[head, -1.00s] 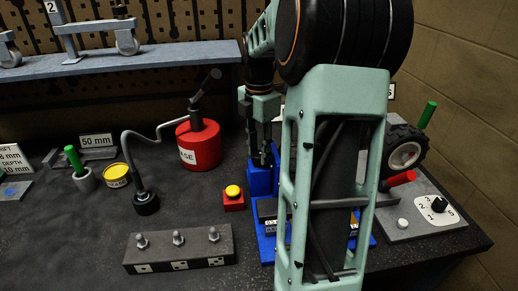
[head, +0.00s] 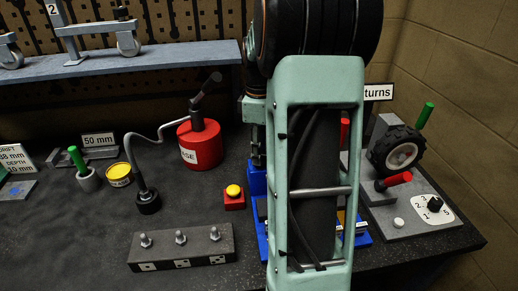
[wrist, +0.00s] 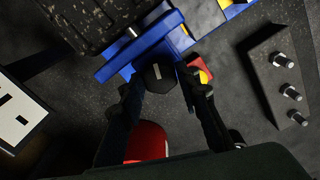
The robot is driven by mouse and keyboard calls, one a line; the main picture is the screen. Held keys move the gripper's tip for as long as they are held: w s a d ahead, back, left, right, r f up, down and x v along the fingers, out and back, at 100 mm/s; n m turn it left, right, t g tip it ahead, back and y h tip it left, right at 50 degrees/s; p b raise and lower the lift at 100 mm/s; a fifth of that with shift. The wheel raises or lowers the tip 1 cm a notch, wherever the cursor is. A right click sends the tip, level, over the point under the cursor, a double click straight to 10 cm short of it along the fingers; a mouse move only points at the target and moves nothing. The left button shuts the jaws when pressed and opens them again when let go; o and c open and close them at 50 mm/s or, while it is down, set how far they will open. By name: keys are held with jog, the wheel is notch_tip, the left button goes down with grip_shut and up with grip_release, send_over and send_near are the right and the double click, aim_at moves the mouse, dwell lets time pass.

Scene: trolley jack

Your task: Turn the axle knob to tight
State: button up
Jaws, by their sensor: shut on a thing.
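The axle knob (wrist: 158,77) is a dark, many-sided knob with a pale line across its top, in the wrist view. It sits at the end of the blue trolley jack (wrist: 150,45). The line points nearly along the picture's vertical. My gripper (wrist: 161,84) is shut on the knob, one finger on each side of it. In the head view the blue jack (head: 257,185) shows only in part, and my arm hides the knob and most of my gripper.
A red can (head: 200,145) stands behind left of the jack, and a red box with a yellow button (head: 233,197) is close left. A block with bolts (head: 180,248) lies in front. A wheel stand (head: 395,150) and numbered dial (head: 434,207) are to the right.

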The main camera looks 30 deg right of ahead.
jog(key=m, duration=0.5)
jog(key=shift+r+m+p, duration=0.1)
jog(key=shift+m+p, duration=0.25)
jog(key=shift+m, duration=0.05)
dwell(0.4)
jog(key=o, duration=0.9)
